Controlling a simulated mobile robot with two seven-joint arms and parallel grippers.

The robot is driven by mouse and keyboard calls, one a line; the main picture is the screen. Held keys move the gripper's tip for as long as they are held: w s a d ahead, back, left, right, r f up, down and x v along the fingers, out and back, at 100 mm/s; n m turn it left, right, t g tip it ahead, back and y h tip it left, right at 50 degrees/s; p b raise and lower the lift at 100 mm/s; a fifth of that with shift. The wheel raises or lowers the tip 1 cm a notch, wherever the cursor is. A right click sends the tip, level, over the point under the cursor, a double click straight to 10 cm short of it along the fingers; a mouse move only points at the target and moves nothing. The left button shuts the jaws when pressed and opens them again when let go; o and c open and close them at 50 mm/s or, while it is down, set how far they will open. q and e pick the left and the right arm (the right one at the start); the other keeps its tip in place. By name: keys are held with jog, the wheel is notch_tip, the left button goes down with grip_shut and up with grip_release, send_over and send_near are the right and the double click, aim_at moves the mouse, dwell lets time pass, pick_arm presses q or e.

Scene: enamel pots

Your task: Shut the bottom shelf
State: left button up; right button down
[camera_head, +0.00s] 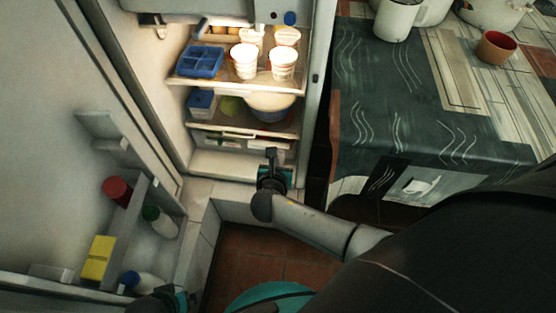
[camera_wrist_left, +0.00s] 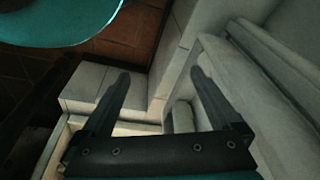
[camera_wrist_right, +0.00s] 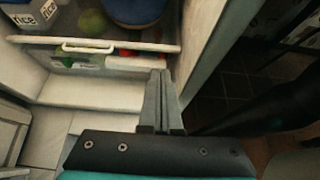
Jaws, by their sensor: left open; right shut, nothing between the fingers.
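The refrigerator stands open, and its bottom shelf (camera_head: 285,130) is low in the lit interior, with a light front edge. That edge also shows in the right wrist view (camera_wrist_right: 130,43). My left gripper (camera_wrist_left: 158,72) is open and empty, low by the open door.
The open door (camera_head: 60,120) fills the left side, with bottles and a yellow box (camera_head: 97,257) in its racks. The upper shelf (camera_head: 215,82) holds cups. A table (camera_head: 425,130) stands right.

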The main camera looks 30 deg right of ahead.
pick_arm(q)
jog(key=shift+s+a+f+p, duration=0.2)
jog(key=shift+s+f+p, duration=0.15)
jog(key=shift+f, duration=0.35)
jog(key=shift+s+a+f+p, duration=0.25)
jog(key=shift+s+f, duration=0.1)
jog(key=shift+f, duration=0.3)
jog(key=shift+s+a+f+p, duration=0.2)
jog(key=shift+s+f+p, duration=0.15)
jog(key=shift+f, duration=0.35)
pick_arm(e)
jog(key=shift+v, duration=2.15)
